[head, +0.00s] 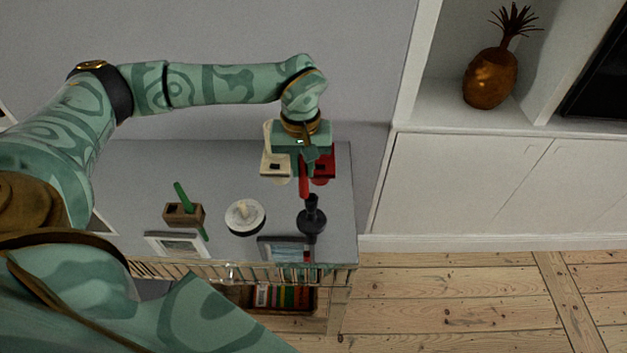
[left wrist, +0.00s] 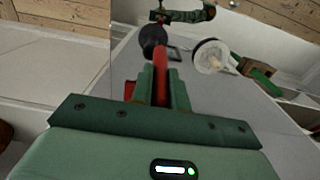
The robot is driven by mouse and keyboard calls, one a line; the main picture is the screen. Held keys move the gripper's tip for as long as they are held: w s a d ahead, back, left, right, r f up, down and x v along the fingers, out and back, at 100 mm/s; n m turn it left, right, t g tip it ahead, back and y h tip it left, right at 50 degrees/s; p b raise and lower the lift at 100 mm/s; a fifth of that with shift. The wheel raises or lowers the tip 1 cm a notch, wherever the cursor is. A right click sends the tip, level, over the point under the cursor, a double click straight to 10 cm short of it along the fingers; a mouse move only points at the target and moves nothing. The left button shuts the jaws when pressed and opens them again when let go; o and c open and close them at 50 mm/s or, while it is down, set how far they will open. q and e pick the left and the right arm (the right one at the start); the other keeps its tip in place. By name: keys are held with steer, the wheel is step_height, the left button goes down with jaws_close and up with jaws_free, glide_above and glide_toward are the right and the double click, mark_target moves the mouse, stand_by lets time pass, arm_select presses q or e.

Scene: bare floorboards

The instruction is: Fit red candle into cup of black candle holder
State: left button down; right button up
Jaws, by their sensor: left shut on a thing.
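My left gripper (head: 304,163) is shut on the red candle (head: 304,185), above the right end of the grey tabletop. The candle points away from the jaws, and in the left wrist view the red candle (left wrist: 161,74) shows between the fingers (left wrist: 160,90). The black candle holder (head: 312,216) stands upright on the table. The candle's free end appears close to the holder's top in the head view. In the left wrist view the candle's end overlaps the edge of the black holder (left wrist: 152,40). I cannot tell whether they touch. My right gripper is not in view.
Picture frames (head: 180,246) lie along the front edge. A cream object (head: 274,167) and a red object (head: 323,168) flank the gripper.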

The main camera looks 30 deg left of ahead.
arm_select(q)
step_height(320, 180, down, 7)
steer(key=w+b, duration=0.1)
steer(key=w, duration=0.1)
steer(key=shift+w, duration=0.2)
steer(key=c, duration=1.4)
jaws_free()
steer(key=shift+o, duration=0.2)
steer(key=shift+s, duration=0.1)
step_height(320, 180, up, 12)
steer(key=p, duration=0.1)
steer(key=shift+w+r+p, duration=0.2)
steer(key=shift+w+p, duration=0.05)
steer(key=shift+p, duration=0.15)
